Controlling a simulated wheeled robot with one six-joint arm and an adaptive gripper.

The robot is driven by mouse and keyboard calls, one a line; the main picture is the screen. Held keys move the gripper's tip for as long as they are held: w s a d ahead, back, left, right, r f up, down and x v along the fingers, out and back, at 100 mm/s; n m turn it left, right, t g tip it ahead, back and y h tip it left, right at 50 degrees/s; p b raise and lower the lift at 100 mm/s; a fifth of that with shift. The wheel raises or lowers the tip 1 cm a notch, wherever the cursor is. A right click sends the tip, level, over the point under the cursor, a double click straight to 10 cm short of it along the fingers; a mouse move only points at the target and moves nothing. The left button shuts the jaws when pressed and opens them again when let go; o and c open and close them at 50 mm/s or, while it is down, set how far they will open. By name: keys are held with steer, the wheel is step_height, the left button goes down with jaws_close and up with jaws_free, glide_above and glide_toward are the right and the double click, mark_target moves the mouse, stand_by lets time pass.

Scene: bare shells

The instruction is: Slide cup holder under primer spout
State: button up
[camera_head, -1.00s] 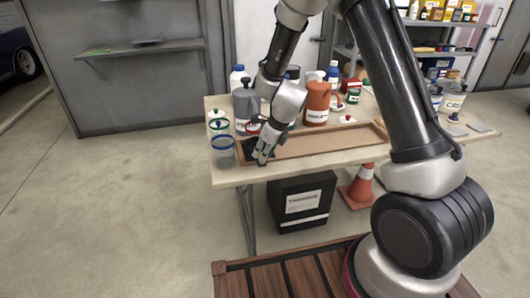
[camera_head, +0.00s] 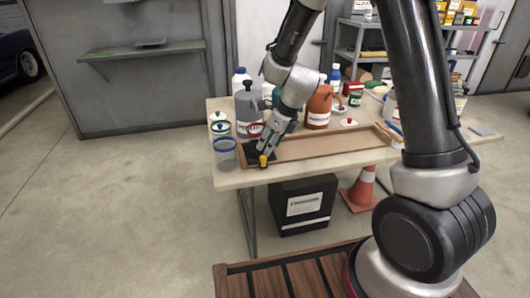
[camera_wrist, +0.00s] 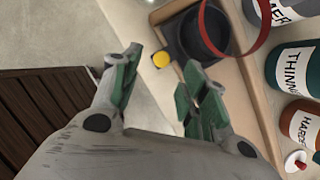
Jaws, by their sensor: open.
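The black cup holder (camera_head: 251,153) sits at the left end of a shallow wooden tray, with a yellow knob (camera_head: 263,161) on its front side. In the wrist view the holder (camera_wrist: 176,45) is dark, with a round dark cup-like part, and the yellow knob (camera_wrist: 161,60) shows between my fingertips. My gripper (camera_head: 266,146) is open and empty, over the holder; its green-padded fingers (camera_wrist: 163,62) stand apart, and I cannot tell if they touch the knob. The grey primer jug (camera_head: 247,104) stands behind the holder; its label is partly cut off in the wrist view (camera_wrist: 290,12). Its spout is not clear.
The wooden tray (camera_head: 330,147) is bare to the right of the holder. A clear blue-rimmed container (camera_head: 225,156) stands close on the left. An orange hardener jug (camera_head: 318,106) and a teal thinner jug (camera_wrist: 290,62) stand behind. A red ring (camera_wrist: 262,38) crosses the wrist view above the holder.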

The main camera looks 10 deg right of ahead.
steer(key=v, duration=0.5)
steer(key=shift+r, duration=0.2)
steer(key=s+d+r+n+h, duration=0.1)
steer(key=s+d+r+n, duration=0.5)
steer(key=s+n, duration=0.3)
steer(key=s+d+r+n+h, duration=0.1)
steer(key=s+d+r+n, duration=0.4)
steer(key=s+n, duration=0.3)
steer(key=s+d+r+n+t+h, duration=0.1)
steer(key=s+d+r+n, duration=0.5)
steer(key=s+n, duration=0.3)
steer(key=shift+s+d+r+n, duration=0.3)
steer(key=shift+s+d+r, duration=0.05)
steer(key=shift+s+d, duration=0.2)
